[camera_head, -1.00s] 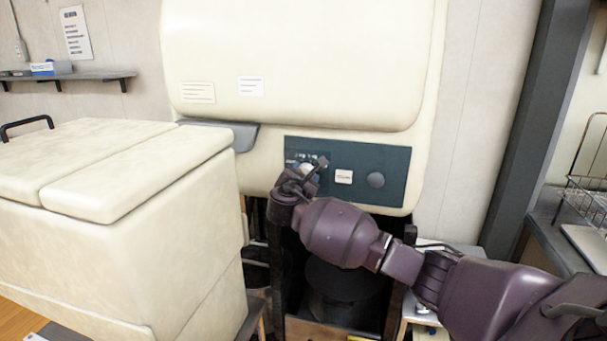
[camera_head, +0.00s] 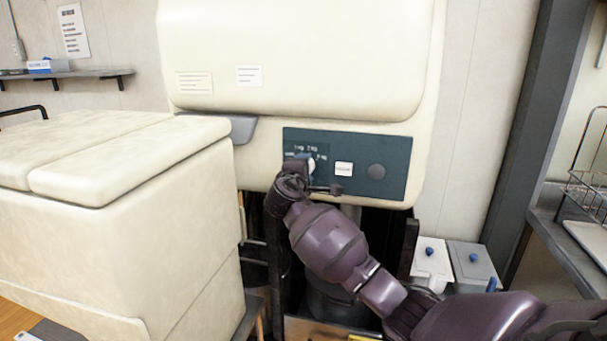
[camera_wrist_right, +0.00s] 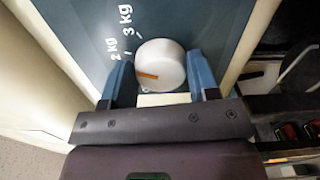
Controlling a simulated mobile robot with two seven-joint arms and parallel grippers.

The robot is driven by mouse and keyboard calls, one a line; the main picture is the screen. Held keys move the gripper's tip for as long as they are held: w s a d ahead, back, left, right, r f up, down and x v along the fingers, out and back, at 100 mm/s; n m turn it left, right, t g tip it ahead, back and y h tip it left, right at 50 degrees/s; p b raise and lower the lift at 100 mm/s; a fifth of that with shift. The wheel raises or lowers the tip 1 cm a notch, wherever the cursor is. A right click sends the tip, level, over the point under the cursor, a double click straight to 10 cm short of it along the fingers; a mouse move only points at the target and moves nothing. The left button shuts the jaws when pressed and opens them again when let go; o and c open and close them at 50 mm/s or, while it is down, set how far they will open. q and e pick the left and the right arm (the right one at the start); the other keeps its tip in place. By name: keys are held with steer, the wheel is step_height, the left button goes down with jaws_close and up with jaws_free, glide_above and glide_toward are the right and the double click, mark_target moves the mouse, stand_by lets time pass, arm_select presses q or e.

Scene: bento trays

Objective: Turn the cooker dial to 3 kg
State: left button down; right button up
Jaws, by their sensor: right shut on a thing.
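The cooker's dial is a round white knob (camera_wrist_right: 172,62) with an orange mark on its face, on a dark teal panel (camera_head: 303,140). In the right wrist view the labels "2 kg" (camera_wrist_right: 113,50) and "3 kg" (camera_wrist_right: 127,20) are beside it. The orange mark points left in that view, nearer "2 kg" than "3 kg". My right gripper (camera_wrist_right: 160,82) is shut on the dial, one blue finger at each side. In the head view the dial (camera_head: 311,166) is partly hidden by my right gripper. My left gripper is out of view.
A large cream chest (camera_head: 120,240) stands close at the left. Two lidded containers (camera_head: 432,260) (camera_head: 472,265) and a wire rack (camera_head: 588,185) are at the right.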

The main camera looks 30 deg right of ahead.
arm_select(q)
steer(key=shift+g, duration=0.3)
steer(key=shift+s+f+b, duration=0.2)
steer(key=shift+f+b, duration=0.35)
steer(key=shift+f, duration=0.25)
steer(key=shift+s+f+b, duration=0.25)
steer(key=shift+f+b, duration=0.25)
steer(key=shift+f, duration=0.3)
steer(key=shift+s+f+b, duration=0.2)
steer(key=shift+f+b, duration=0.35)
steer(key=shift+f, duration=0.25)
arm_select(e)
steer(key=shift+f+m, duration=0.2)
steer(key=shift+m, duration=1.6)
steer(key=shift+f+m, duration=0.15)
steer(key=shift+m, duration=1.65)
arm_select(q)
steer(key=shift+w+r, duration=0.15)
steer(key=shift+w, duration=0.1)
arm_select(e)
steer(key=o, duration=0.9)
steer(key=shift+r, duration=0.1)
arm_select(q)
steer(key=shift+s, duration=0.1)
arm_select(e)
steer(key=shift+a, duration=0.1)
